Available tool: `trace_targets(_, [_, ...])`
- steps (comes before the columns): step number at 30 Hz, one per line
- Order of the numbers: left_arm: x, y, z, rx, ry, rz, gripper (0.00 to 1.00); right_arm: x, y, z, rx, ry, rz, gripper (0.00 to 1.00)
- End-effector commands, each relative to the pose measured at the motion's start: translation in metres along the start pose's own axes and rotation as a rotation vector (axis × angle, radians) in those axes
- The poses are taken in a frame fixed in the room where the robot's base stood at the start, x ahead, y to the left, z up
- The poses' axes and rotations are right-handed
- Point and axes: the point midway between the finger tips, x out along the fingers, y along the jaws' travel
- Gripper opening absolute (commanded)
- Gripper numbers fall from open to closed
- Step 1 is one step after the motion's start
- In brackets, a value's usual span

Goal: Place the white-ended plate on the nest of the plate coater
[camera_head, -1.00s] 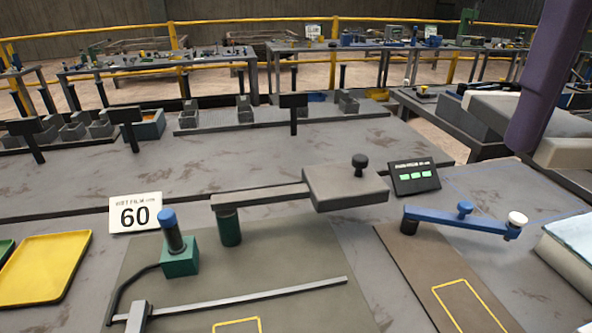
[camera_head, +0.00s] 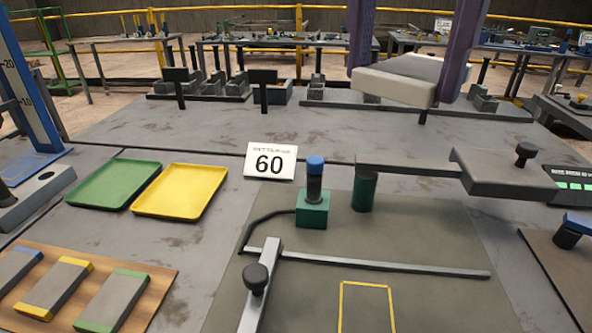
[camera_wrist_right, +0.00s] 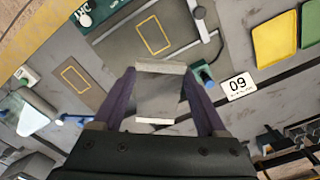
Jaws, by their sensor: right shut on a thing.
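My right gripper (camera_head: 404,80) has two purple fingers shut on a grey plate with white ends (camera_head: 395,86). It holds the plate roughly level in the air over the bench, far from the mat in the picture. In the right wrist view the plate (camera_wrist_right: 160,95) spans between the fingers, with a pale strip at each end. A yellow-outlined rectangle (camera_head: 367,306), which looks like the coater's nest, is empty on the grey-green mat (camera_head: 440,300). Its lower part is cut off in the head view; the outline also shows in the right wrist view (camera_wrist_right: 154,36). My left gripper is out of view.
A green post with a blue cap (camera_head: 314,190), a swing arm with a grey block (camera_head: 515,172) and a long bar (camera_head: 380,264) surround the outline. Yellow (camera_head: 180,192) and green (camera_head: 113,184) trays and a wooden board (camera_head: 150,280) with three colour-ended plates lie left.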

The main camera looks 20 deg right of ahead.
Motion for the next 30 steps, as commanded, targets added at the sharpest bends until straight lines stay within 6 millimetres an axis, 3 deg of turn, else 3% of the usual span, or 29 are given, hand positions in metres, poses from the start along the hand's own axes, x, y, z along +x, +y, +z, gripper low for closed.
trace_targets(1, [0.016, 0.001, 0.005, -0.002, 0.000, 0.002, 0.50, 0.015, 0.000, -0.003, 0.147, 0.001, -0.002, 0.08])
trace_targets(18, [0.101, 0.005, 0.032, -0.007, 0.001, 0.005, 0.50, 0.091, 0.001, -0.026, 1.910, -0.001, 0.002, 0.08])
trace_targets(24, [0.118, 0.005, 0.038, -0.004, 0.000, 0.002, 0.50, 0.106, 0.002, -0.031, 2.336, 0.001, 0.006, 0.08])
trace_targets(30, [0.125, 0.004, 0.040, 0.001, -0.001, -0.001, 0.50, 0.115, 0.003, -0.033, 2.513, 0.003, 0.010, 0.08])
